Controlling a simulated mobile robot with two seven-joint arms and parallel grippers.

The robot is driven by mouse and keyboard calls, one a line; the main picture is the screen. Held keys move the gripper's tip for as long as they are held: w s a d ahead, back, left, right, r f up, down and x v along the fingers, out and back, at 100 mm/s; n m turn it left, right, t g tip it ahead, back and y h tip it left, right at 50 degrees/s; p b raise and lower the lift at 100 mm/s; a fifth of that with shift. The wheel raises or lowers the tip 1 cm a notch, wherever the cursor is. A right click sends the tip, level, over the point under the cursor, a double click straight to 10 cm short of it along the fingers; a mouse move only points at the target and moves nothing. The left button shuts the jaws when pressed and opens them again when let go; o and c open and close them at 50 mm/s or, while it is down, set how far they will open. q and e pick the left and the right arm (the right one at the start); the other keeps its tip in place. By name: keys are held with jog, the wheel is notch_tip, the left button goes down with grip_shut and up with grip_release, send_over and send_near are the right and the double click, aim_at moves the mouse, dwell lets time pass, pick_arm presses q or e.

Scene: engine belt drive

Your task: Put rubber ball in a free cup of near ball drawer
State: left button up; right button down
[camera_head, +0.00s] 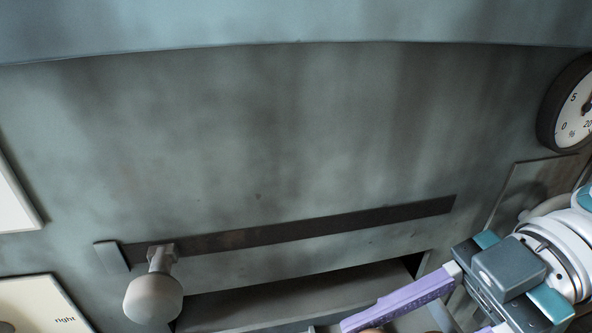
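My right gripper (402,302) comes in from the lower right. One long purple finger points left and down in front of a dark opening (290,295) low in the machine's front. Only a sliver of its other finger shows at the bottom edge, and what lies between the fingertips is cut off. A small brownish rounded piece (370,331) shows under the purple fingertip at the bottom edge; I cannot tell what it is. Pale edges of something in the opening show beside it, perhaps a drawer. No rubber ball or cup is clearly visible. My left gripper is not in view.
A grey round knob (154,298) sticks out left of the opening, below a dark slot strip (290,231). A dial gauge (570,104) is at the right edge. A plate reading "right" (45,305) is at lower left. The grey-green panel (260,130) above is clear.

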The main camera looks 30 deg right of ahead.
jog(key=shift+f+b, duration=0.8)
jog(key=shift+f, duration=1.2)
jog(key=shift+f, duration=0.15)
jog(key=shift+c, duration=1.8)
grip_release()
jog(key=shift+d+r, duration=0.25)
jog(key=v, duration=0.7)
jog(key=shift+p, duration=0.4)
